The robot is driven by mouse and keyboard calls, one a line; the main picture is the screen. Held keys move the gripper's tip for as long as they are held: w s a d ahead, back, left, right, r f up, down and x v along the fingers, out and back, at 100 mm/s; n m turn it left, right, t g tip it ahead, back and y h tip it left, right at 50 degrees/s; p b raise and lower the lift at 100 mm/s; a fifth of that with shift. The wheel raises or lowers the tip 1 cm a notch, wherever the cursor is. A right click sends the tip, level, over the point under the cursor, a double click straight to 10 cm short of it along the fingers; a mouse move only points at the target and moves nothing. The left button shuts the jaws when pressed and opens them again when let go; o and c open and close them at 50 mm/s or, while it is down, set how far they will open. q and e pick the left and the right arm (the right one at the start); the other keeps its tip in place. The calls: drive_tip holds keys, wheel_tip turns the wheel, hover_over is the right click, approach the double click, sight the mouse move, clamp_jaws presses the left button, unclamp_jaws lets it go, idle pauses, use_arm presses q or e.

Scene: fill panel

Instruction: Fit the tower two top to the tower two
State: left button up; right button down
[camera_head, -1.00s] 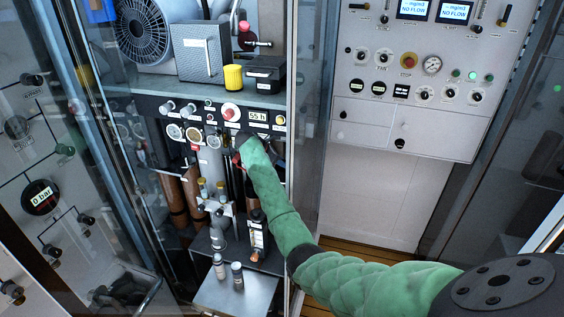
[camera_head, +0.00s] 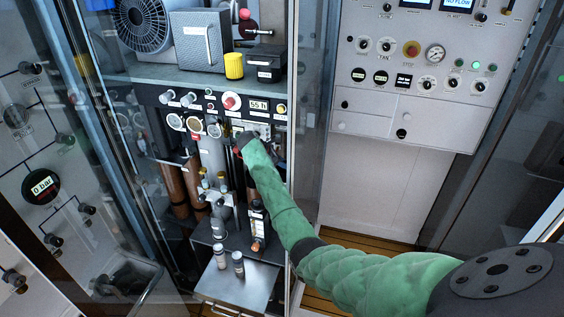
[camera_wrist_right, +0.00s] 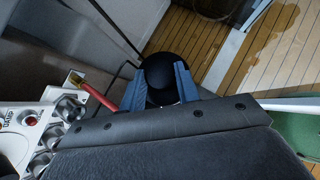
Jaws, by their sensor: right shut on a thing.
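My right gripper (camera_head: 242,146) is inside the open cabinet, just below the black instrument panel. In the right wrist view its two blue fingers (camera_wrist_right: 158,88) are closed around a black round cap (camera_wrist_right: 158,70), which looks like the tower two top. Brown upright cylinders (camera_head: 173,190) stand in the cabinet left of my right forearm, and a grey one (camera_head: 211,158) stands nearer. Another brown part shows just beside the forearm. I cannot tell which is tower two, nor whether the cap touches it. My left gripper is not in view.
The instrument panel (camera_head: 190,112) with gauges and knobs is close above the gripper. Two small bottles (camera_head: 220,257) stand on a low metal shelf (camera_head: 238,287). A glass door (camera_head: 312,130) stands right of the arm. A red-handled part (camera_wrist_right: 95,92) lies close left of the fingers.

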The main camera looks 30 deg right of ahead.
sight(282, 174)
drive_tip(key=shift+r+p, duration=0.1)
drive_tip(key=shift+p, duration=0.2)
idle(0.4)
drive_tip(key=shift+f+b, duration=0.3)
drive_tip(key=shift+f, duration=2.9)
idle(1.4)
drive_tip(key=c, duration=0.9)
unclamp_jaws()
drive_tip(key=shift+c, duration=0.2)
